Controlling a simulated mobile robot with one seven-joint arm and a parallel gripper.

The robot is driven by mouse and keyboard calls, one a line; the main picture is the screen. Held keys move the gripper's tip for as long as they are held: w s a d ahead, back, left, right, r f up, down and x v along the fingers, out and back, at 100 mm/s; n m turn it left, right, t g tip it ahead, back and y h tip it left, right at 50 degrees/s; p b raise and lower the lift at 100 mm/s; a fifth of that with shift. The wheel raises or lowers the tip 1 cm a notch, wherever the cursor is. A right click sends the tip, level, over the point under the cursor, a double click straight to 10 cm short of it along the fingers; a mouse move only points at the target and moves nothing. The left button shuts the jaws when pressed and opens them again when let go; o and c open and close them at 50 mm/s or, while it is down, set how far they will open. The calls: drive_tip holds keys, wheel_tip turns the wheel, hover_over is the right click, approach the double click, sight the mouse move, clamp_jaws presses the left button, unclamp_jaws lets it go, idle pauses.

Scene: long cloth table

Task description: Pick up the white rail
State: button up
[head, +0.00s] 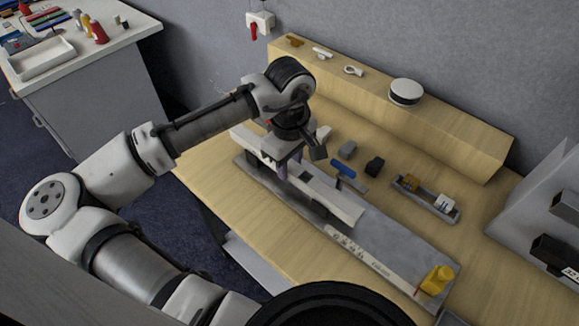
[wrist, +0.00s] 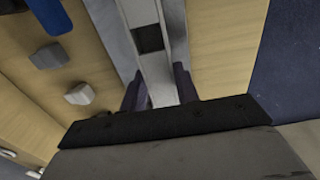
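The white rail (head: 335,197) is a long pale bar running from upper left to lower right along the table. It lies over a grey plate (head: 392,238). My gripper (head: 289,168) points down at the rail's middle and partly hides it. In the wrist view, the rail (wrist: 146,14) runs between the two dark fingers of my gripper (wrist: 160,90). One finger is on each side, close against it, and they appear shut on it. A dark square mark shows on the rail. Whether the rail is clear of its support is not plain.
Behind the rail are a grey block (head: 348,149), a black block (head: 375,166), a blue-handled tool (head: 343,170) and a small tray (head: 428,207). A raised wooden shelf (head: 450,129) runs along the wall.

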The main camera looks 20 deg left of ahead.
drive_tip(key=c, duration=0.4)
